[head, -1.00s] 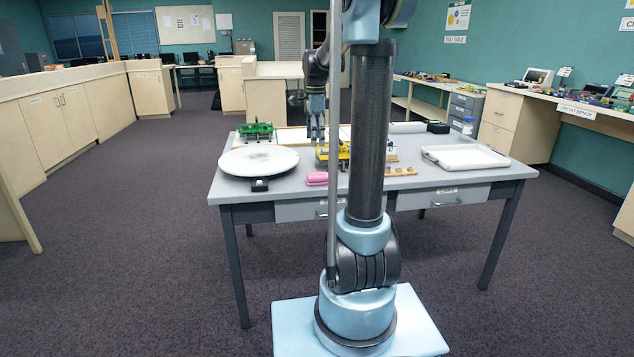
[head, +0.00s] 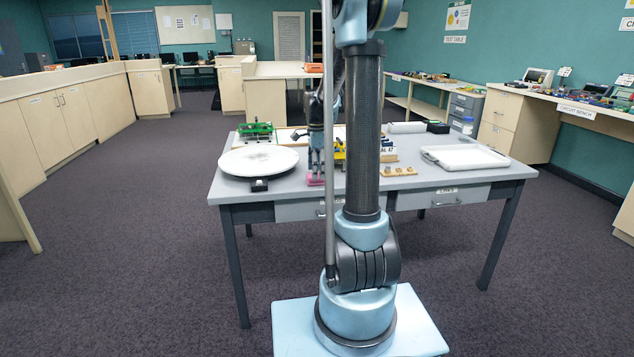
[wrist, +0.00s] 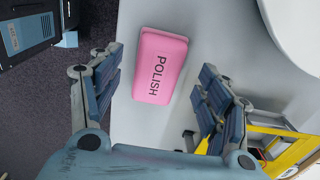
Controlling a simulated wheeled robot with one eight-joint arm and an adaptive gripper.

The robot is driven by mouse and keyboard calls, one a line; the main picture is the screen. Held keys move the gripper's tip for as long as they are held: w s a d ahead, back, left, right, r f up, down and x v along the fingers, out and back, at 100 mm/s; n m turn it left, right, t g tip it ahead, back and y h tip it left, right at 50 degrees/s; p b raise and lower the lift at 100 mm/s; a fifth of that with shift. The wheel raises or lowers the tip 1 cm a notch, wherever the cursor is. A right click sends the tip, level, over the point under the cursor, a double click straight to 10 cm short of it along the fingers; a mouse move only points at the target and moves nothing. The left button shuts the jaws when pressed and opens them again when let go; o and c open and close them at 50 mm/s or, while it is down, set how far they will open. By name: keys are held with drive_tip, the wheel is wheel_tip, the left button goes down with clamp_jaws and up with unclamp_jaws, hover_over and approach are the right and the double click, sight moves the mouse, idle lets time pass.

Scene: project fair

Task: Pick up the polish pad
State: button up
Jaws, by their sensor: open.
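The polish pad (wrist: 158,68) is a pink block with rounded edges and the word POLISH on its top. It lies flat on the grey table near the front edge. In the head view the polish pad (head: 315,182) shows as a pink patch under the fingers, partly hidden. My gripper (wrist: 160,80) is open and points down over the pad, with one finger at each side and clear gaps in the wrist view. My gripper (head: 315,175) is low above the table in the head view. Whether the fingertips reach the pad's height I cannot tell.
A round white turntable (head: 258,160) stands left of the pad. A yellow fixture (wrist: 285,150) is close by my right finger in the wrist view. A green fixture (head: 256,131) stands farther back. A white tray (head: 465,157) lies at the table's right.

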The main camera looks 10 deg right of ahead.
drive_tip(key=shift+f, duration=1.4)
drive_tip(key=c, duration=1.1)
wheel_tip(320, 180, up, 10)
drive_tip(key=shift+r, duration=0.1)
